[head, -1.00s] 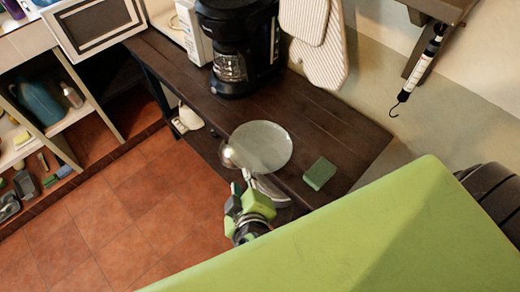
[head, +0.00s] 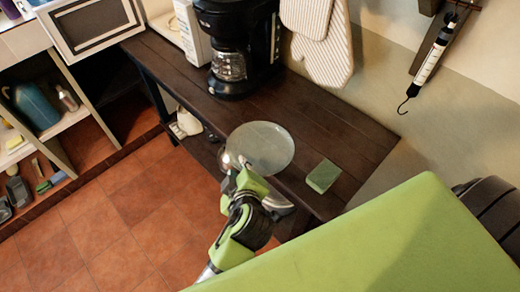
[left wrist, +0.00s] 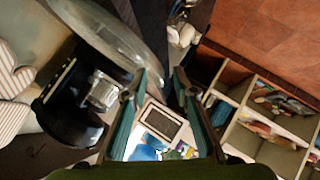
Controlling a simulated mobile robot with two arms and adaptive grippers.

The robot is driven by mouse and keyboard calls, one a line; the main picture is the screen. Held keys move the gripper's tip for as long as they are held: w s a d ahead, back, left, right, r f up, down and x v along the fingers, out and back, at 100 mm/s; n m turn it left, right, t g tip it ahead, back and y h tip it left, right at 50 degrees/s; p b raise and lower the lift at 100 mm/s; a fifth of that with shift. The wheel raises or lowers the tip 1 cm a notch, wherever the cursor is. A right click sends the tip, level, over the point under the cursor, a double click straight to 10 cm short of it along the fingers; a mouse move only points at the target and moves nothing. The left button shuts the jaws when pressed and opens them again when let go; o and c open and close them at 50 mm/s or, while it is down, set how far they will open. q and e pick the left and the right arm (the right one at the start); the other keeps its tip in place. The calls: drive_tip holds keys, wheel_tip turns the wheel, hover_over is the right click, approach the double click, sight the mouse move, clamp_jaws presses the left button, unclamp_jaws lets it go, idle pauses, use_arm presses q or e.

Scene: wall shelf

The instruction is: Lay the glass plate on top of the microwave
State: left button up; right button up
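The round clear glass plate (head: 268,146) lies on the dark wooden table, near its front edge. The microwave (head: 92,27), white with a dark window, stands at the top left; it also shows in the left wrist view (left wrist: 163,124). My left gripper (head: 236,172) is at the plate's near left rim. In the left wrist view its fingers (left wrist: 160,74) are apart with nothing seen between them, and the plate's edge (left wrist: 128,38) passes close by one fingertip. Whether they touch cannot be told. My right gripper is not in view.
A black coffee maker (head: 236,45) stands behind the plate on the table (head: 335,130). A green sponge (head: 323,176) lies right of the plate. Oven mitts (head: 322,40) and a hanging scale (head: 432,60) are on the wall. Open shelves (head: 62,122) stand at the left.

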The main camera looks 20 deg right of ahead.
use_arm(q)
clamp_jaws()
drive_tip(key=shift+r, duration=0.1)
drive_tip(key=shift+r, duration=0.15)
